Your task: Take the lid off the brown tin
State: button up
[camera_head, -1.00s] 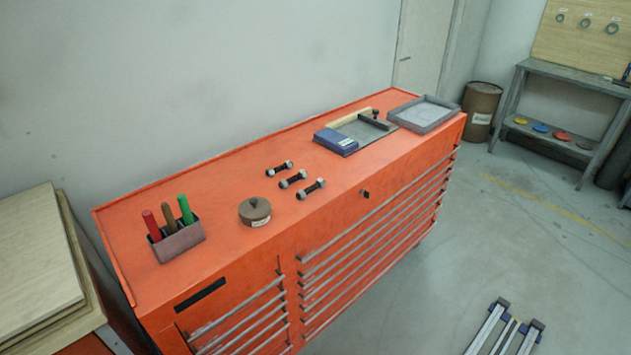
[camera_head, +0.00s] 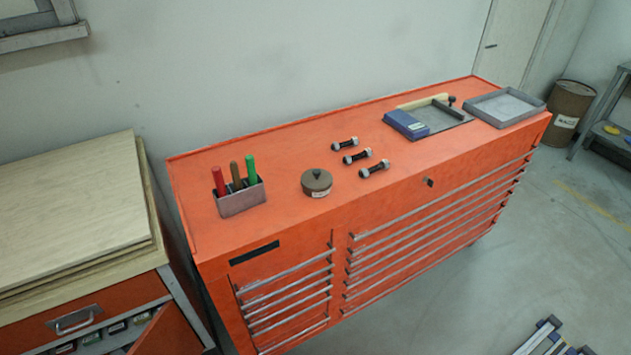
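The brown tin (camera_head: 318,193) is small and round, with a pale label on its front. Its lid (camera_head: 316,177) sits on top and has a dark knob in the middle. The tin stands on the orange tool cabinet top (camera_head: 290,227), between the tool holder and the bolts. My gripper is not in view.
Left of the tin is a grey holder (camera_head: 241,201) with red, brown and green handles. Right of it lie three dark bolts (camera_head: 357,156), then a blue box (camera_head: 406,124) and a grey tray (camera_head: 504,108). A wooden-topped bench (camera_head: 75,205) adjoins on the left.

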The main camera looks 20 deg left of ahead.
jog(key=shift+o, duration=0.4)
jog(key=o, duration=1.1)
